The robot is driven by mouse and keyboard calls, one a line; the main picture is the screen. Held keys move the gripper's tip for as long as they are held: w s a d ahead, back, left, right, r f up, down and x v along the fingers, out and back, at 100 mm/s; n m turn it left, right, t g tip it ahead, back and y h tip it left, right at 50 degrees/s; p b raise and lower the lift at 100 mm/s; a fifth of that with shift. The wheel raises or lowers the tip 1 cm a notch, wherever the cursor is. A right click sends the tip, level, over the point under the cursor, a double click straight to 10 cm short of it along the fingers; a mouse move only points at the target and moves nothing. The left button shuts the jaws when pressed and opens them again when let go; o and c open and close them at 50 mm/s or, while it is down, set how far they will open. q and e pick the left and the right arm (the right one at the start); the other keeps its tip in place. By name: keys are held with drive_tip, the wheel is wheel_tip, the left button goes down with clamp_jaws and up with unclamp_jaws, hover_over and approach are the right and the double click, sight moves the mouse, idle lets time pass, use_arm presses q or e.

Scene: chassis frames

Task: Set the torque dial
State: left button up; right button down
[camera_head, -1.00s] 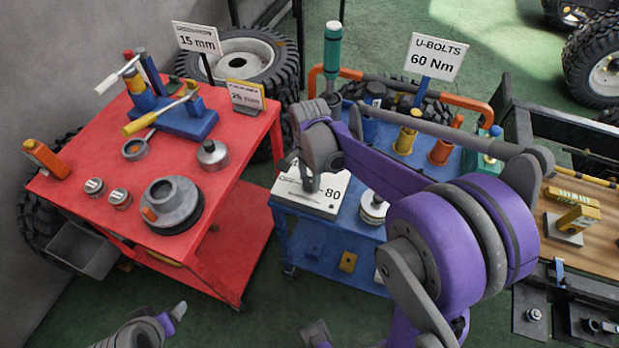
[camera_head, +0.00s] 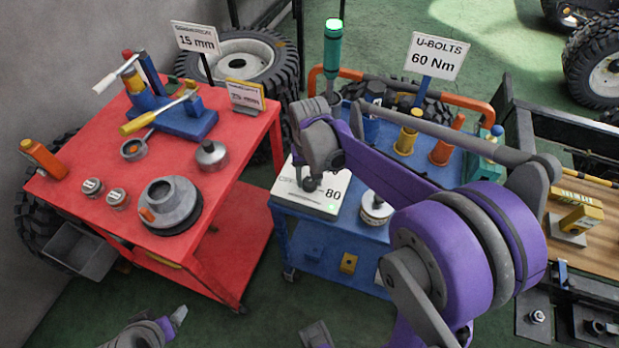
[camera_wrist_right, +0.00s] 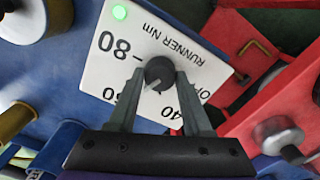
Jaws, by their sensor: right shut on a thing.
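The torque dial is a dark round knob (camera_wrist_right: 160,72) on a white panel (camera_head: 330,197) with 40, 60, 80 and "RUNNER Nm" printed on it. The panel sits on the blue cart (camera_head: 352,240). My right gripper (camera_wrist_right: 160,78) is shut on the knob, one finger on each side. In the head view it (camera_head: 312,184) comes down onto the panel. The knob's pale mark points toward the 60 side in the wrist view; its exact setting is hard to read. A green light (camera_wrist_right: 119,12) glows at the panel's corner. My left gripper (camera_head: 178,316) is low in the head view, apart from the carts; its jaws are unclear.
A post with a lit green top (camera_head: 334,26) stands on the blue cart. The red cart (camera_head: 95,213) holds tools, cups and a round hub.

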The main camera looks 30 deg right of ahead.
sight(310, 182)
drive_tip(key=n, duration=0.5)
drive_tip(key=shift+n, duration=0.3)
drive_tip(key=n, duration=1)
drive_tip(key=shift+n, duration=0.4)
drive_tip(key=n, duration=0.5)
drive_tip(key=shift+b, duration=0.3)
drive_tip(key=shift+n, duration=0.4)
drive_tip(key=shift+c, duration=1.7)
unclamp_jaws()
wheel_tip(310, 182, up, 11)
drive_tip(key=p, duration=0.1)
